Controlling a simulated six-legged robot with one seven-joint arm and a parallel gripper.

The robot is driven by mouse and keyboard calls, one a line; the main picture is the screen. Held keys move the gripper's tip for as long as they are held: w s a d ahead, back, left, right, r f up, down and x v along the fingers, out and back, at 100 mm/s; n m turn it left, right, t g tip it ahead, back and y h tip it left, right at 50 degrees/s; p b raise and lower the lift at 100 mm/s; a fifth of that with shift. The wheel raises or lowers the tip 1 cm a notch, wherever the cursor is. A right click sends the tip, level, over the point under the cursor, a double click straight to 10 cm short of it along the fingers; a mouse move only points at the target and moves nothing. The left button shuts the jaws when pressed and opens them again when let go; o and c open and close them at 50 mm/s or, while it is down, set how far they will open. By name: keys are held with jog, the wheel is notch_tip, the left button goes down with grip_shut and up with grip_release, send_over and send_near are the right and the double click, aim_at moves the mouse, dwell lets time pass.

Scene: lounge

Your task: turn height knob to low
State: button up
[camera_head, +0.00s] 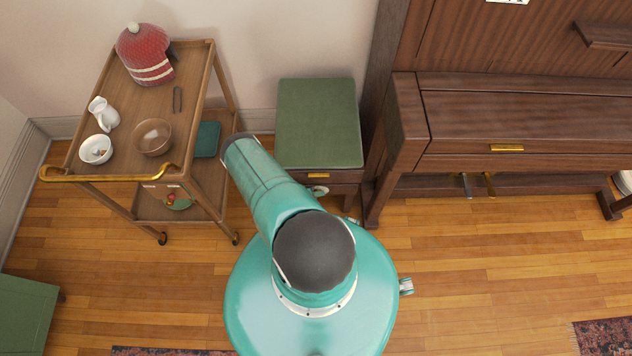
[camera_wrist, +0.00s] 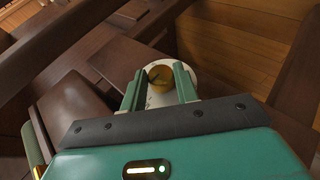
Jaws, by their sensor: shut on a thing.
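The height knob (camera_wrist: 160,75) is a round brass knob with a dark mark on its face, set on a white round plate (camera_wrist: 155,98) in the wrist view. My gripper (camera_wrist: 160,82) has its two green fingers on either side of the knob and is shut on it. The exact dial setting is too small to read. The stool (camera_head: 319,122) has a green cushion and a dark wood frame in the head view. A small white round part shows below its front edge; my gripper is not clear in that view.
A dark wooden piano (camera_head: 520,125) with pedals stands right of the stool. The wooden floor at front right is mostly clear.

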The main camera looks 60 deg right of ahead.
jog(key=shift+w+f+g+h, duration=0.1)
jog(key=shift+g+h, duration=0.3)
jog(key=shift+g, duration=0.1)
jog(key=o, duration=1)
jog(key=shift+c, duration=0.2)
jog(key=v, duration=1.4)
